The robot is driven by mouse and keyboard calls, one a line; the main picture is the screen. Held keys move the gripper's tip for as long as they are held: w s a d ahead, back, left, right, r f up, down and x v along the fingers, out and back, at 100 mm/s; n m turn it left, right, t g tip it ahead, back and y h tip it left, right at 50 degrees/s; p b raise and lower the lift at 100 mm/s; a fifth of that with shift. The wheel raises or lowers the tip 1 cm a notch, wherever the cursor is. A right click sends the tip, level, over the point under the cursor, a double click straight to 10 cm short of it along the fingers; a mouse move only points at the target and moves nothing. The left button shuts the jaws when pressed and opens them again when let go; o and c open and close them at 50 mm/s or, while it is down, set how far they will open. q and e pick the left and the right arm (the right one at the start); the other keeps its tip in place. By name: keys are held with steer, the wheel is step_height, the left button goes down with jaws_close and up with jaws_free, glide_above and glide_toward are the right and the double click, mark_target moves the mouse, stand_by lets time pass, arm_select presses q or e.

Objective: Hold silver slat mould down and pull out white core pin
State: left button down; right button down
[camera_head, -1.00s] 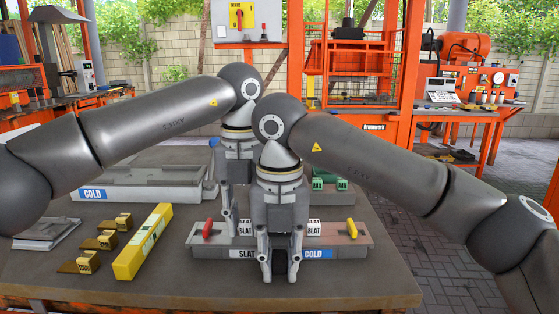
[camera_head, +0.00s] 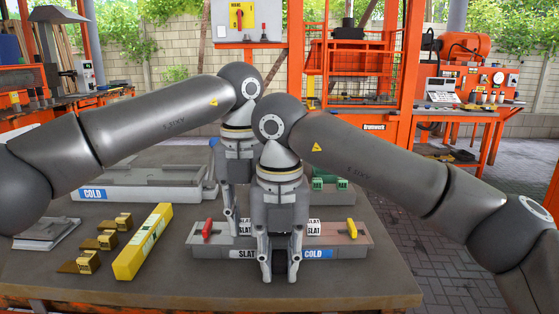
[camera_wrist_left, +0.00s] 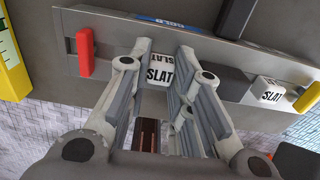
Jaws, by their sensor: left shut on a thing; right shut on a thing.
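The silver slat mould (camera_head: 345,251) is a long, low grey block near the table's front, with SLAT and COLD labels and red and yellow handles. It also shows in the left wrist view (camera_wrist_left: 112,27). A white block marked SLAT, which I take for the core pin (camera_wrist_left: 158,69), stands at the mould between the fingertips of my left gripper (camera_wrist_left: 166,47), which is shut on it. In the head view my left gripper (camera_head: 238,237) is partly hidden. My right gripper (camera_head: 279,274) is shut at the mould's front middle, apparently on the mould; its contact is unclear.
A second white SLAT block (camera_head: 313,228) stands at the mould's right part. A yellow bar (camera_head: 143,242) and several brass blocks (camera_head: 88,262) lie left. A larger COLD mould (camera_head: 125,192) stands behind. The table's front right is clear.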

arm_select(q)
steer(key=shift+r, duration=4)
arm_select(e)
steer(key=c, duration=1.2)
jaws_free()
steer(key=shift+o, duration=0.2)
arm_select(q)
step_height(320, 180, up, 7)
steer(key=p, duration=0.7)
arm_select(e)
step_height(320, 180, up, 18)
steer(key=shift+r, duration=0.25)
arm_select(q)
steer(key=shift+f, duration=0.15)
arm_select(e)
steer(key=shift+f, duration=0.1)
